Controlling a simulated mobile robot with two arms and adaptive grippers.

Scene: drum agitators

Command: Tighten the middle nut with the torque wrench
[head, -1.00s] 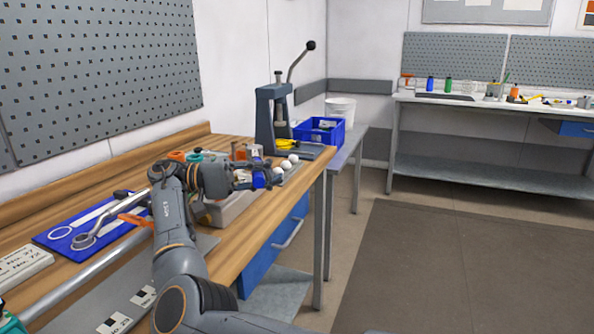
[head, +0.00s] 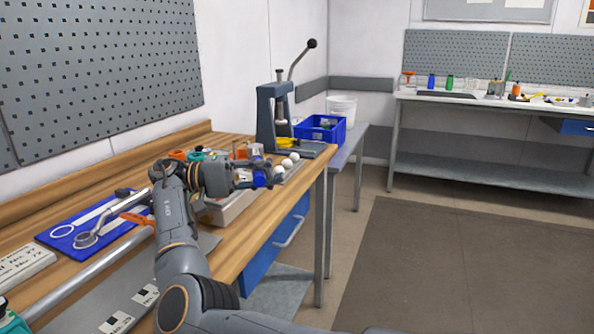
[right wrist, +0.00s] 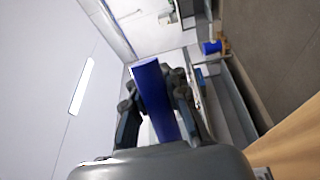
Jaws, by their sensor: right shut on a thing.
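My right gripper (head: 262,172) is above the wooden bench, shut on a blue bar-shaped thing (head: 261,180). In the right wrist view the blue thing (right wrist: 158,100) stands out between the fingers (right wrist: 155,100). I cannot tell whether it is the torque wrench's handle. I cannot make out the middle nut. My left gripper is not in view.
Small coloured items (head: 197,155) and white balls (head: 287,163) sit on the bench near the gripper. A lever press (head: 266,115) stands at the far end, before a blue crate (head: 321,129) on a side table. Open floor (head: 440,265) lies to the right.

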